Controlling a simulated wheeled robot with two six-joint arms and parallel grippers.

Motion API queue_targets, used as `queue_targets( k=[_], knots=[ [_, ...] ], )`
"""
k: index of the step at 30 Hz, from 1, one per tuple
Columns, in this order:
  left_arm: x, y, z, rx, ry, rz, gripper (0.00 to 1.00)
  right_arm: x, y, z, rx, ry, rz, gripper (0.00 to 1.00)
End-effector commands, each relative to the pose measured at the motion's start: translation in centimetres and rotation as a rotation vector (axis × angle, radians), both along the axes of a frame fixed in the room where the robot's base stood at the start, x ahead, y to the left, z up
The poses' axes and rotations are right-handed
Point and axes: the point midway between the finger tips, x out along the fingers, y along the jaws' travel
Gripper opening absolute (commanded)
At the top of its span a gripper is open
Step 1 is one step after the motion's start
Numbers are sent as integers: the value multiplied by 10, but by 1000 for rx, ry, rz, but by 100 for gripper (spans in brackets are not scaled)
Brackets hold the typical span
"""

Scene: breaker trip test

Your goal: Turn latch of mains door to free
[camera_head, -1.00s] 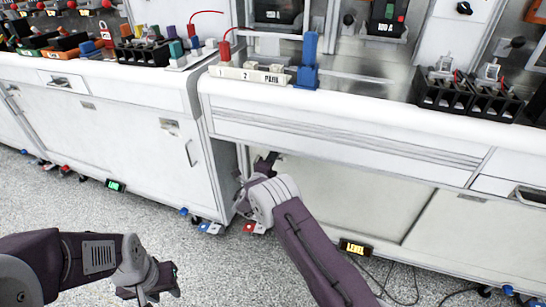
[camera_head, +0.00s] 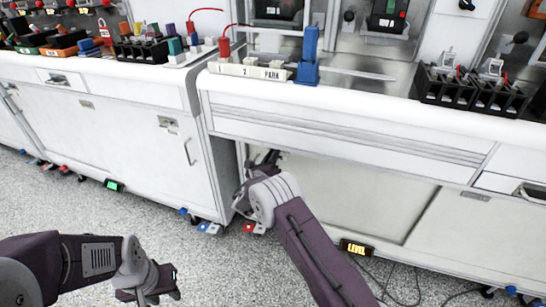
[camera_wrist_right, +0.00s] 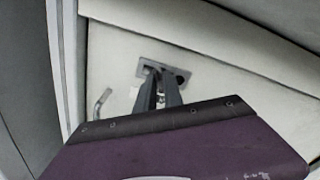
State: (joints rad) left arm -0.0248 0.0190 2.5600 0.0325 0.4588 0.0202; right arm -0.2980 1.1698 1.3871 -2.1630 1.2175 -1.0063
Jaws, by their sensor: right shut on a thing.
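The mains door appears to be the white panel (camera_head: 340,190) under the right-hand bench. In the right wrist view it fills the middle of the picture (camera_wrist_right: 225,85). Its latch (camera_wrist_right: 180,75) is a small grey metal plate with a dark recess. My right gripper (camera_head: 270,157) is at the door's upper left, just under the bench front. In the right wrist view its fingers (camera_wrist_right: 163,76) meet at the latch and are shut on it, covering part of it. The latch's turn angle is unclear. My left gripper (camera_head: 150,285) hangs low over the floor, apart from everything.
A bent metal handle (camera_wrist_right: 102,103) stands left of the latch. The left cabinet (camera_head: 120,150) is close beside my right gripper. The bench top (camera_head: 370,105) overhangs the door.

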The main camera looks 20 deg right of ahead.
Motion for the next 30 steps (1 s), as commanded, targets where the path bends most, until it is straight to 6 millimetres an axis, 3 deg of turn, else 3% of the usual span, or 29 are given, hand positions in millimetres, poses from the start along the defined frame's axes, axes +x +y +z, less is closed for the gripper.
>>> queue_targets(
  k=[15, 30],
  knots=[
    [0, 0, -21, 0, 0, 0, 36, 0, 0, -3, 337, -225, -1, 0],
    [0, 0, -27, 0, 0, 0, 36, -1, 0, -2, 452, -301, -1, 0]
  ],
)
